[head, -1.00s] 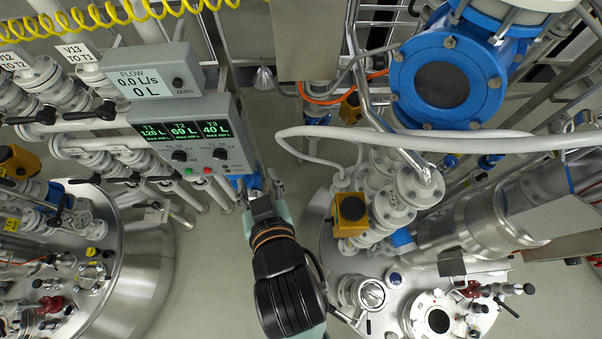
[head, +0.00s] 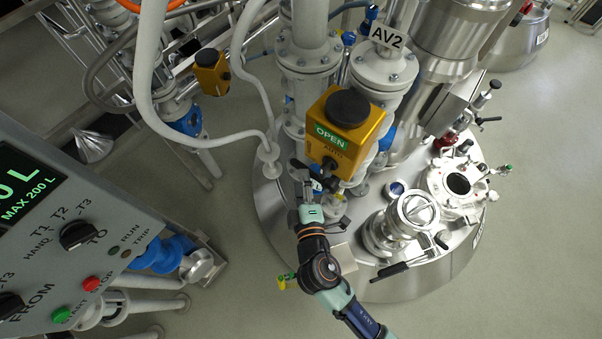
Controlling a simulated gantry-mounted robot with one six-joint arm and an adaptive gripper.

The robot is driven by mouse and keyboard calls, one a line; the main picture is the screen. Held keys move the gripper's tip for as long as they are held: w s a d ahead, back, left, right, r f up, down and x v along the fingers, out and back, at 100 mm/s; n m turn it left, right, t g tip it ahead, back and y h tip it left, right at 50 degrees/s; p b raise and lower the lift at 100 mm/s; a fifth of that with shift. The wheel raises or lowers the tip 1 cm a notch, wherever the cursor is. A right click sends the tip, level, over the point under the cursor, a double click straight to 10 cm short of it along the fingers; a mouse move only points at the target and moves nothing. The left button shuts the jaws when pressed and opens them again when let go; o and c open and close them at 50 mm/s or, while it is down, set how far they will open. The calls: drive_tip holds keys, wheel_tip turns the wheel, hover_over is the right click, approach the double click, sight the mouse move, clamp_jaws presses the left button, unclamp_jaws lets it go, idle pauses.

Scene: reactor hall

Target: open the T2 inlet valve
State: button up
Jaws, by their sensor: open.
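A yellow valve actuator (head: 345,130) with a black round cap stands on the pipework above a steel vessel. Its green window reads OPEN, with AUTO printed below. A tag reading AV2 (head: 388,37) is on the white pipe just behind it. A small black knob (head: 329,165) shows on the actuator's lower front. My gripper (head: 301,176) is open, just left of and below the actuator, close to the knob. I cannot tell whether it touches anything, and its fingers are partly lost against dark parts behind.
The steel vessel (head: 283,233) carries several fittings right of my arm. A grey control panel (head: 75,215) with knobs and buttons fills the lower left. White hoses (head: 156,115) hang left of the actuator. The floor between panel and vessel is clear.

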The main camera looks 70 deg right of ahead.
wheel_tip(320, 180, down, 5)
drive_tip(key=s+n+b, duration=0.1)
drive_tip(key=s+n, duration=0.1)
drive_tip(key=x, duration=0.8)
drive_tip(key=shift+w+d+r, duration=0.1)
drive_tip(key=shift+w+d, duration=0.05)
drive_tip(key=shift+w, duration=0.05)
clamp_jaws()
